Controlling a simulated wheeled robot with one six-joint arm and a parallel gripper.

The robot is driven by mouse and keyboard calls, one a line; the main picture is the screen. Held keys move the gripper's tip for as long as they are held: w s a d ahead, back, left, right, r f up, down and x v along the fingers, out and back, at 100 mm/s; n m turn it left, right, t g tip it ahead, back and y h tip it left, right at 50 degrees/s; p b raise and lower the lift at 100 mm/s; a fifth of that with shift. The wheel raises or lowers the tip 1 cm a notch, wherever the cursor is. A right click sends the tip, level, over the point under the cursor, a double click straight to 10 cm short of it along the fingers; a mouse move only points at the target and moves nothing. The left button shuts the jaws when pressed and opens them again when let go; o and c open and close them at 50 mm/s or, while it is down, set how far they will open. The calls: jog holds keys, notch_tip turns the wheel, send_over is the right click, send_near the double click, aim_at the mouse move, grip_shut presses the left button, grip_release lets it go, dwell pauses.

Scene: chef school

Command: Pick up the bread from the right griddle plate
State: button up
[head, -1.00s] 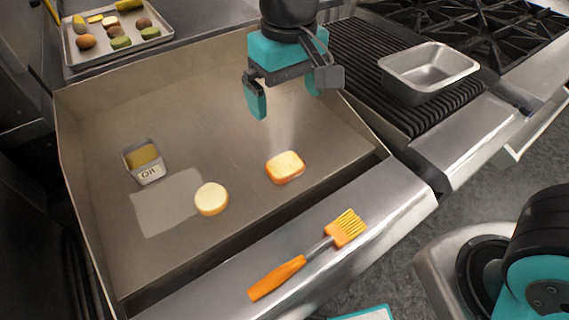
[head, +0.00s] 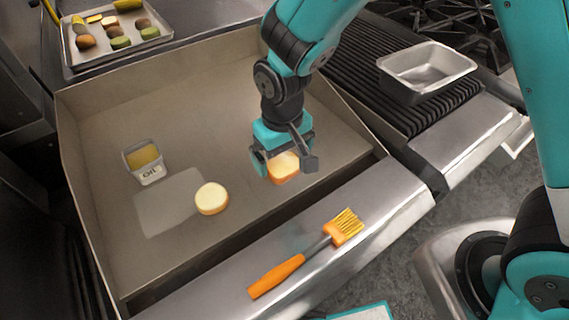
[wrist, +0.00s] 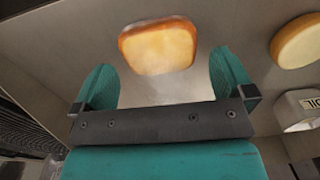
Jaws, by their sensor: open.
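The bread (head: 283,171) is a small square slice with a toasted orange crust, lying flat on the right part of the griddle plate (head: 230,110). My gripper (head: 283,167) is open, low over the griddle and close to the bread, and hides part of it in the head view. In the wrist view the bread (wrist: 158,47) lies beyond the fingertips, roughly in line with the gap between the two teal fingers (wrist: 160,75). Nothing is held. I cannot tell the exact height of the fingers above the plate.
A round pale piece (head: 211,198) lies left of the bread, with an oil container (head: 145,162) farther left. A brush (head: 305,255) lies on the front ledge. A metal pan (head: 428,68) stands on the ribbed grill at right. A food tray (head: 72,52) is at back left.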

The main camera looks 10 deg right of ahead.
aim_at(284, 167)
jog(key=shift+f, duration=1.45)
jog(key=c, duration=0.8)
jog(key=shift+r, duration=0.1)
